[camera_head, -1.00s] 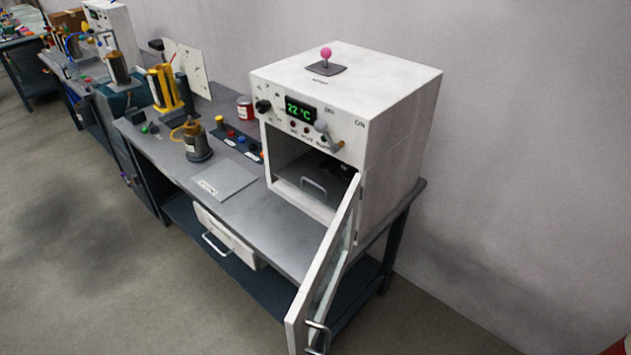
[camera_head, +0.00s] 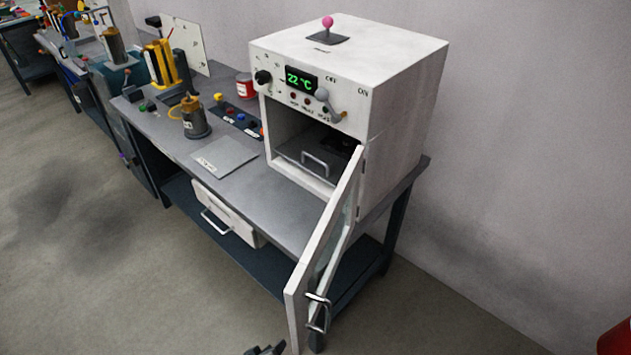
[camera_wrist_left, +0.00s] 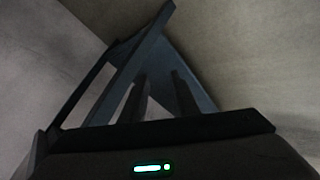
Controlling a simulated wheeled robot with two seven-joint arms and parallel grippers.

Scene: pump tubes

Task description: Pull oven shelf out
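My left gripper (camera_head: 266,350) shows only as dark tips at the bottom edge, below and left of the door, far from the shelf. In the left wrist view its two fingers (camera_wrist_left: 158,95) are apart with nothing between them. My right gripper is not seen.
The bench (camera_head: 262,210) holds a flat grey plate (camera_head: 224,155), a pump-like canister (camera_head: 195,118), coloured knobs and a red can (camera_head: 245,86). A white drawer (camera_head: 225,215) hangs under it. Floor in front is clear. A red object (camera_head: 615,338) is at lower right.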

